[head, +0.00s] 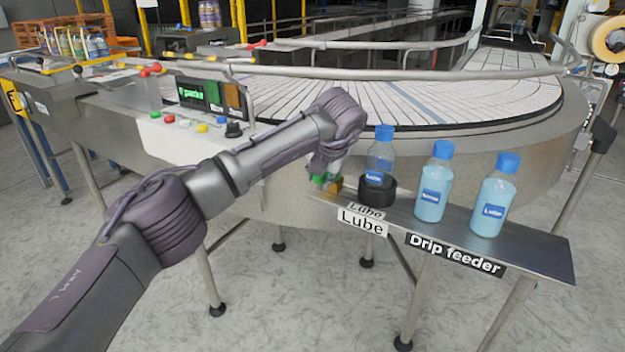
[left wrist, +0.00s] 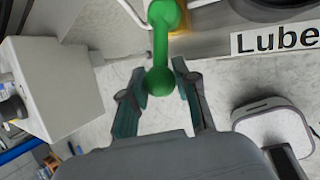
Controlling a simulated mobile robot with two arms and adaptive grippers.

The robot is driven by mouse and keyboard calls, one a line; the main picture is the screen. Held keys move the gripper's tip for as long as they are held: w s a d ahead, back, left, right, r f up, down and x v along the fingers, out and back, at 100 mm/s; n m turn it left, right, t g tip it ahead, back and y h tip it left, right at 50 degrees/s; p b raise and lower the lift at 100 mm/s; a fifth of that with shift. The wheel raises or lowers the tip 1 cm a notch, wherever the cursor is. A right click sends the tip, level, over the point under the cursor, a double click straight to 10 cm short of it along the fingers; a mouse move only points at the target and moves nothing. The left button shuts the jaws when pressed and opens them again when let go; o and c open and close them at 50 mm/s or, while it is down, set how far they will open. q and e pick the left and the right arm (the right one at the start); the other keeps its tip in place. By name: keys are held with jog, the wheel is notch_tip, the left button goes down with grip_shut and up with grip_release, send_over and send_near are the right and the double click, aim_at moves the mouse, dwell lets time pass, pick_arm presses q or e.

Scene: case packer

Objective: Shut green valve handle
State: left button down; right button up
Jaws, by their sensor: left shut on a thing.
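The green valve handle (left wrist: 160,50) shows in the left wrist view as a bar with rounded ends. Its near knob lies between the two fingers of my left gripper (left wrist: 160,88), which is shut on it. In the head view my left gripper (head: 326,174) reaches down to the left end of the shelf. Only a little green shows there, and my wrist hides most of the handle. A yellow-orange fitting sits by the handle's far end. My right gripper is not in view.
A shelf (head: 540,247) labelled Lube and Drip feeder holds two blue bottles (head: 434,182) (head: 493,196) and a third bottle (head: 380,155) in a black holder. The curved conveyor (head: 440,95) and its rail stand behind. A button panel (head: 180,122) is to the left.

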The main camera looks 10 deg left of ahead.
pick_arm(q)
jog(key=shift+d+r+n, duration=0.1)
jog(key=shift+d+n, duration=0.1)
jog(key=shift+n, duration=0.1)
jog(key=c, duration=0.8)
grip_release()
jog(key=v, duration=1.2)
jog(key=shift+d, duration=0.15)
jog(key=shift+w, duration=0.1)
